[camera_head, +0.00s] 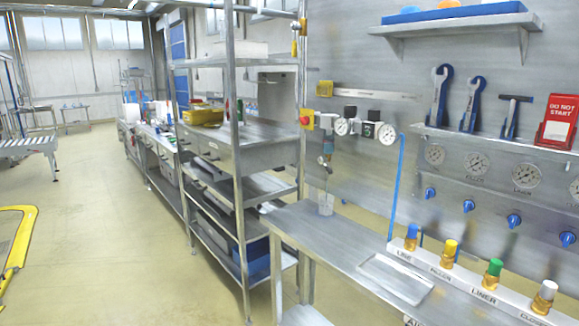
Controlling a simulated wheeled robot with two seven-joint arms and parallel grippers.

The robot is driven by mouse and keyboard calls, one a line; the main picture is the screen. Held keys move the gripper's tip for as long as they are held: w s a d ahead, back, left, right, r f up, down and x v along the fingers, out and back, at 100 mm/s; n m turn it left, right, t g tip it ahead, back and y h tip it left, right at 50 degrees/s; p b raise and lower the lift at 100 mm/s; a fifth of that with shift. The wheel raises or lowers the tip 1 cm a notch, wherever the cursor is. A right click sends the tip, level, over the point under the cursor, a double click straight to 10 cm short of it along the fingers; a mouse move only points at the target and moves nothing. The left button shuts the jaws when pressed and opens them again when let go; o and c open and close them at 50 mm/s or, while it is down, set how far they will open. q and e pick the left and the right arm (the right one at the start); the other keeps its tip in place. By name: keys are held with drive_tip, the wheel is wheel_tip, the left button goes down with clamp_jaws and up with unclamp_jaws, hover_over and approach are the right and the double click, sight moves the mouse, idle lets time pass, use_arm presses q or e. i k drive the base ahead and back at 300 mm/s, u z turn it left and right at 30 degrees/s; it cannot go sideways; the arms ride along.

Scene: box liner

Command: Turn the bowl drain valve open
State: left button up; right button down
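A filter assembly hangs on the grey wall left of two round gauges (343,127). Its bowl (327,148) points down and ends in a small fitting (325,166), which looks like the drain. The valve is too small here for me to tell its handle or whether it is open. A clear cup (326,204) stands on the steel bench below the bowl, apart from it. A red and yellow knob (307,120) sits at the left of the assembly. Neither of my grippers is in view.
Blue knobs (469,206) line the wall at right. The floor at left is mostly clear.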

sight(322, 159)
drive_tip(key=u, duration=0.65)
drive_tip(key=i, duration=1.15)
drive_tip(key=u, duration=0.15)
